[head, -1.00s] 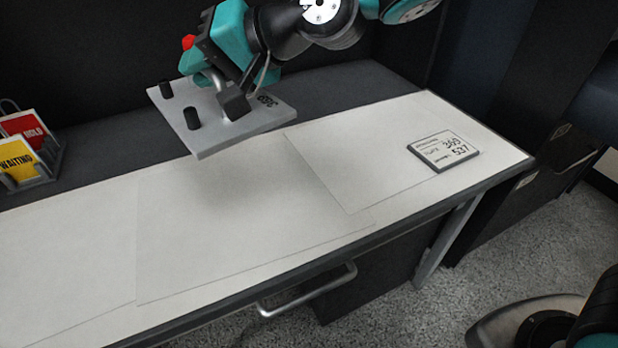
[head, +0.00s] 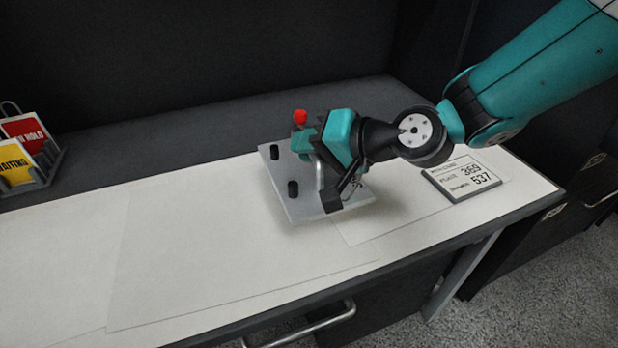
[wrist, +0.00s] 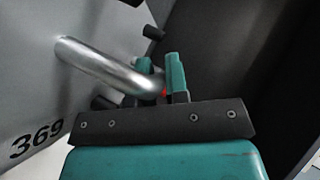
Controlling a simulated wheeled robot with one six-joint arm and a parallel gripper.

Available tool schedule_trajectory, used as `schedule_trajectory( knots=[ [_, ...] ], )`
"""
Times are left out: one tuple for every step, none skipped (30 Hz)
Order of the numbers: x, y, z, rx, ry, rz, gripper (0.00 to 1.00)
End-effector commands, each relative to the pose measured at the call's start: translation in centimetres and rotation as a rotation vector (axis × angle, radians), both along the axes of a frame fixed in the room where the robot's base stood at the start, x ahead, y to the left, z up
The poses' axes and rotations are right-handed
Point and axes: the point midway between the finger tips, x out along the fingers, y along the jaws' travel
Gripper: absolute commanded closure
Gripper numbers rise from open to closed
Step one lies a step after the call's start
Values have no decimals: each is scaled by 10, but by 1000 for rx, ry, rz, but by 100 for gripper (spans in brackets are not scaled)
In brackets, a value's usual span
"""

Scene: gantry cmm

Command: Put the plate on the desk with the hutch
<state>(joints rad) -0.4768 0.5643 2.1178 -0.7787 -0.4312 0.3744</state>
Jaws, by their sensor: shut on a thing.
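The plate (head: 301,205) is a flat light-grey slab with a bent metal handle and black pegs. In the head view it is at or just above the paper-covered desk top (head: 200,235); I cannot tell whether it touches. My gripper (head: 322,168) is over the plate and shut on its handle. In the wrist view the plate (wrist: 35,90) shows the number 369, and the teal fingers (wrist: 160,75) close around the handle (wrist: 105,66). The plate's underside is hidden.
A small sign (head: 463,178) reading 369 and 537 lies at the desk's right end. A rack (head: 40,165) with red and yellow cards stands at the far left. A dark wall rises behind.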

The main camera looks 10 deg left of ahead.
Motion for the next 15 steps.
schedule_trajectory(
  knots=[
    [0,0,-6,5,-2,-1,100],
    [1,1,-9,5,-2,-1,100],
    [1,0,-12,5,-2,-1,100],
    [1,0,-14,5,-3,0,100],
    [1,0,-15,5,-3,0,100],
    [1,0,-16,5,-4,-1,100],
    [1,0,-17,5,-4,-1,100],
    [1,0,-19,5,-4,-1,100],
    [1,0,-22,5,-3,-1,100],
    [1,0,-25,5,-3,-1,100],
    [1,0,-29,4,-1,-3,100],
    [1,0,-35,4,-1,-2,100],
    [1,0,-39,4,-1,-2,100],
    [1,0,-44,4,0,-1,100],
    [1,0,-50,4,0,-2,100]
  ],
)
